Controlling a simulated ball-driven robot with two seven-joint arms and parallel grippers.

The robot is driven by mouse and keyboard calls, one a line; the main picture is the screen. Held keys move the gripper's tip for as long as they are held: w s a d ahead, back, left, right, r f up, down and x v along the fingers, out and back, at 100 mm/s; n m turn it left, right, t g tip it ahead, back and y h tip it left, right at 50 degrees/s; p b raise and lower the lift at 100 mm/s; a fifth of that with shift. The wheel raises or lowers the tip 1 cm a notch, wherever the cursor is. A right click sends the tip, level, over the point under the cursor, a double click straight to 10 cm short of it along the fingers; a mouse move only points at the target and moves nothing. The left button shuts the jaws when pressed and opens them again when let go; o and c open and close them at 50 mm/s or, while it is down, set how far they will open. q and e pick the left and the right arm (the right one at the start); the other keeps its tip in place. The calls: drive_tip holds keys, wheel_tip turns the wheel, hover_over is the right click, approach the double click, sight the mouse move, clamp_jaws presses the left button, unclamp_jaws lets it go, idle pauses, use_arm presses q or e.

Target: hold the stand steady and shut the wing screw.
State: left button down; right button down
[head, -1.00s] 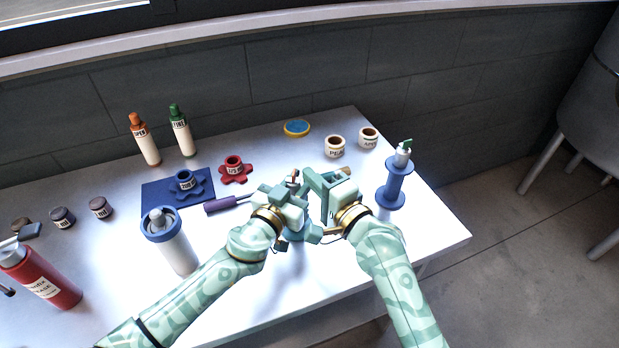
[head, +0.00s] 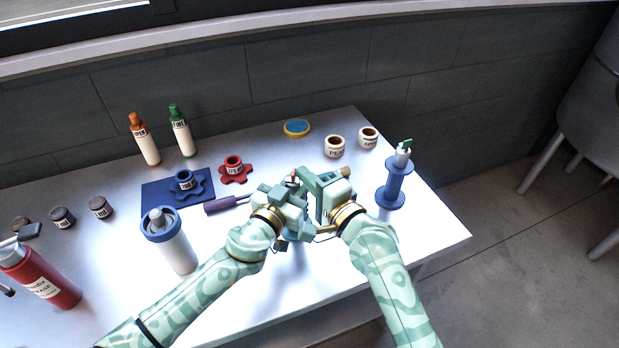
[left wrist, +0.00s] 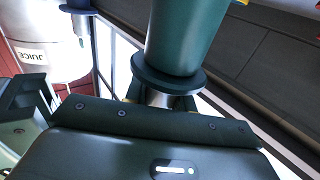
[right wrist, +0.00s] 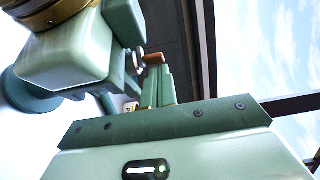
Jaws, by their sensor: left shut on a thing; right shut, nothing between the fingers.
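A dark green cylinder with a flange (left wrist: 185,35), which looks like part of the stand, shows close up in the left wrist view. My left gripper (left wrist: 163,98) is shut on the narrower metal part under the flange. In the head view my left gripper (head: 287,203) hides most of what it holds. My right gripper (head: 315,187) is right beside it, shut and empty. In the right wrist view its closed fingers (right wrist: 157,82) point to a small orange-brown piece (right wrist: 153,58) at their tips. I cannot tell whether this is the wing screw or whether they touch it.
A blue spool-shaped holder (head: 392,186) stands to the right. A purple-handled tool (head: 222,204) lies left of the grippers, near a blue mat (head: 152,206). A white, blue-topped container (head: 177,250) stands near the left forearm. The table's right front is clear.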

use_arm(q)
drive_tip(key=shift+s+d, duration=0.1)
drive_tip(key=shift+d, duration=0.05)
use_arm(e)
drive_tip(key=shift+w+a, duration=0.25)
drive_tip(key=shift+w+d, duration=0.15)
drive_tip(key=shift+w, duration=0.25)
idle(0.6)
use_arm(q)
drive_tip(key=c, duration=1.1)
unclamp_jaws()
use_arm(e)
drive_tip(key=s+d, duration=0.4)
drive_tip(key=d, duration=0.8)
drive_tip(key=shift+d, duration=0.3)
